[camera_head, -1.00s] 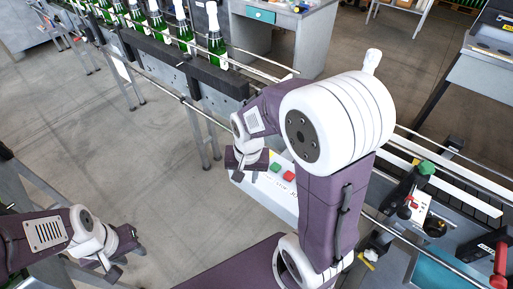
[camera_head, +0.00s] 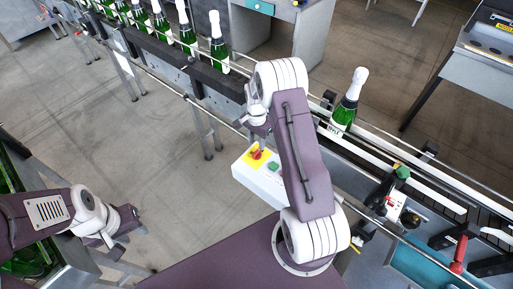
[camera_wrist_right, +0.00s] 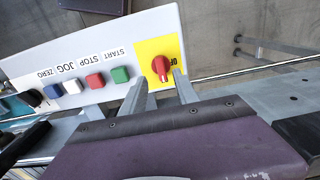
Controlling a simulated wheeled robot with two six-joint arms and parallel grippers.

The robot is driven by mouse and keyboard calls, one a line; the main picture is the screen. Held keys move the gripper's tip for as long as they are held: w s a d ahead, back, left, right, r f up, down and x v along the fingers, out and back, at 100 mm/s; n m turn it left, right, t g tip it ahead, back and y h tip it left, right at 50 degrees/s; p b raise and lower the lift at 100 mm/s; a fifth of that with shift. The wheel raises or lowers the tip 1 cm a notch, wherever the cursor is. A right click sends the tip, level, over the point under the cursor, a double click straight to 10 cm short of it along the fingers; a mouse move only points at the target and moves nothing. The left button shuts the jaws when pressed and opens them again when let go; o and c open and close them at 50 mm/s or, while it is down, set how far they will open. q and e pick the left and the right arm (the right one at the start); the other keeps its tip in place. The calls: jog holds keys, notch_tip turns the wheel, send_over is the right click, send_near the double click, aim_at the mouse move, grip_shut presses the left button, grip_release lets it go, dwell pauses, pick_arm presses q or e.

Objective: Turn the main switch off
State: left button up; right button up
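The main switch (camera_head: 257,153) is a red rotary knob on a yellow plate at the far end of a white control box (camera_head: 262,181). In the right wrist view the switch (camera_wrist_right: 161,68) is seen close up, its grip roughly upright in the picture, with partly readable lettering beside it. My right gripper (camera_wrist_right: 160,84) is open, its two fingers apart, pointing toward the switch with the knob in line with the gap. Contact cannot be told. In the head view my right gripper (camera_head: 258,128) is just beyond the switch. My left gripper (camera_head: 124,222) is at lower left, away from the box.
The box also carries a green START button (camera_wrist_right: 120,75), a red STOP button (camera_wrist_right: 95,81), a white JOG button and a blue ZERO button. A foil-topped bottle (camera_head: 344,112) stands on the conveyor at right; several more stand in a row at upper left.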

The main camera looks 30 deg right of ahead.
aim_at(257, 151)
notch_tip(257, 151, down, 5)
jog(key=shift+w+d+p, duration=0.15)
jog(key=shift+p, duration=0.35)
jog(key=shift+f, duration=0.45)
grip_shut()
